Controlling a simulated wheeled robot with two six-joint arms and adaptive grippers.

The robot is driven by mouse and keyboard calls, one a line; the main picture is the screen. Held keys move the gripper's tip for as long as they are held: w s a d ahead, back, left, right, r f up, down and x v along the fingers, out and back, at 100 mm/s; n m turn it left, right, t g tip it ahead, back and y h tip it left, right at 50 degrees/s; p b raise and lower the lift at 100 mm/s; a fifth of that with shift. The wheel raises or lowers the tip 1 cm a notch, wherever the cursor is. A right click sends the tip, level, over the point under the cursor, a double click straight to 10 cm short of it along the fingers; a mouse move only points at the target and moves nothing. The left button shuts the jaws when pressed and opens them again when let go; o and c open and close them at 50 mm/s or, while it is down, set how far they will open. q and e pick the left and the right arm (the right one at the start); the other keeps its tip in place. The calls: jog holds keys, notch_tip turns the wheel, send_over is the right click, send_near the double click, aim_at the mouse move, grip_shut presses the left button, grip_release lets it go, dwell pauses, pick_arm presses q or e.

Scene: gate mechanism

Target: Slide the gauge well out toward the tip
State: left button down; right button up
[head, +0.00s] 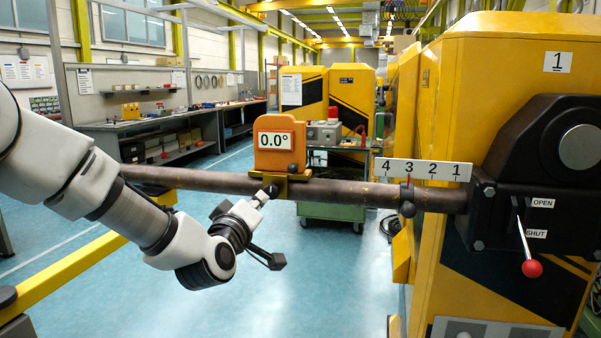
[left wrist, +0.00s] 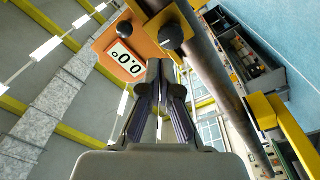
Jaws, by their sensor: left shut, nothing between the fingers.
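The gauge (head: 279,153) is an orange block with a 0.0° display, on a yellow clamp (head: 282,180) around the brown pole (head: 345,191), left of the pole's middle. A dark knob shows at the clamp. My left gripper (head: 266,194) is shut and empty, its tips close to the clamp's front side and knob. In the left wrist view the shut fingertips (left wrist: 160,68) point toward the gauge (left wrist: 124,62) and dark knob (left wrist: 172,36), alongside the pole (left wrist: 215,72). I cannot tell whether they touch. The pole's far left end is partly behind my left arm.
A scale plate (head: 422,170) marked 4 to 1 stands above the pole, with a dark collar (head: 407,200) and red pointer near 3. A red-knobbed lever (head: 531,268) hangs from the housing by the SHUT label. A yellow rail (head: 85,262) runs at lower left. Open floor lies below.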

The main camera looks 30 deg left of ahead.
aim_at(301, 173)
pick_arm(q)
jog(key=w+d+r+m+h+p, duration=0.15)
jog(key=d+m+p, duration=0.45)
jog(key=m, duration=1)
jog(key=w+d+r+m+h+p, duration=0.1)
jog(key=d+r+m+p, duration=0.2)
jog(key=m+p, duration=0.9)
jog(key=w+a+m, duration=0.1)
jog(key=w, duration=0.1)
jog(key=w+a+m+b, duration=0.1)
jog(key=w, duration=0.2)
jog(key=w+a+f+m, duration=0.1)
jog(key=w+a, duration=0.1)
jog(key=w, duration=0.1)
jog(key=shift+w+a+m+g, duration=0.1)
jog(key=shift+w+m+g, duration=0.2)
jog(key=shift+g, duration=0.1)
jog(key=shift+s+a+r, duration=0.15)
jog(key=shift+s+a, duration=0.2)
